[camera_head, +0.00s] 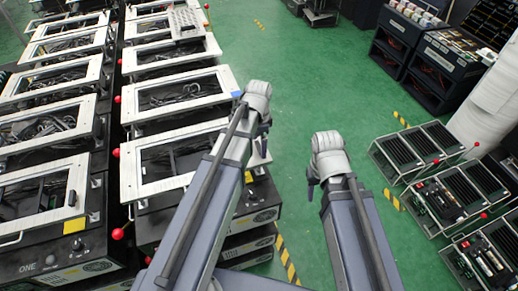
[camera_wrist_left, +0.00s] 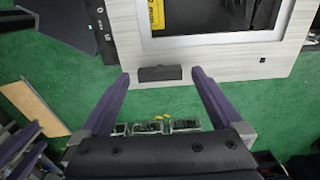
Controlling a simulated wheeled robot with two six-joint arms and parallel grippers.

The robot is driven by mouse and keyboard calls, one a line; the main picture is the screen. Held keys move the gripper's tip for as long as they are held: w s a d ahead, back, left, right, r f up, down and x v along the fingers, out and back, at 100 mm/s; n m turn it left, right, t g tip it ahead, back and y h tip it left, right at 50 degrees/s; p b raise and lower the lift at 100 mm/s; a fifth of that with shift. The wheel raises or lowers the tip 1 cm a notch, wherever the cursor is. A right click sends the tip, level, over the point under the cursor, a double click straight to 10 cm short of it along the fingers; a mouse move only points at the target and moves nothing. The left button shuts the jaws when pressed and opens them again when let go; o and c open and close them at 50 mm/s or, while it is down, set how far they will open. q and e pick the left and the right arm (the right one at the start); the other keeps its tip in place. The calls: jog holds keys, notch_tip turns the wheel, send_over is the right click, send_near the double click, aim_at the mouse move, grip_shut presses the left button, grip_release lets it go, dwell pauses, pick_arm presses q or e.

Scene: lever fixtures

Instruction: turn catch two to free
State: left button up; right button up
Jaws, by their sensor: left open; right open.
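A row of black cabinets with pale frames carries red-ball levers; one red ball (camera_head: 118,233) is beside the cabinet marked ONE (camera_head: 27,262). Another red ball (camera_head: 116,152) is farther up the row. No label for catch two is readable. My left gripper (camera_head: 258,100) is by the right edge of the second cabinet column. In the left wrist view my left gripper (camera_wrist_left: 161,77) is open, its purple fingers on either side of a dark block (camera_wrist_left: 160,73) at a pale panel's edge; contact is unclear. My right gripper (camera_head: 328,158) is over the green floor, clear of the cabinets; its fingertips are mostly hidden.
Low black racks with red-ball levers (camera_head: 440,190) stand at the right. Dark crates (camera_head: 425,60) are at the upper right. Green floor (camera_head: 310,90) is open between the rows, with yellow-black tape (camera_head: 287,260) on it.

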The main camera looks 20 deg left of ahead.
pick_arm(q)
jog(key=shift+f, duration=0.2)
jog(key=c, duration=1.4)
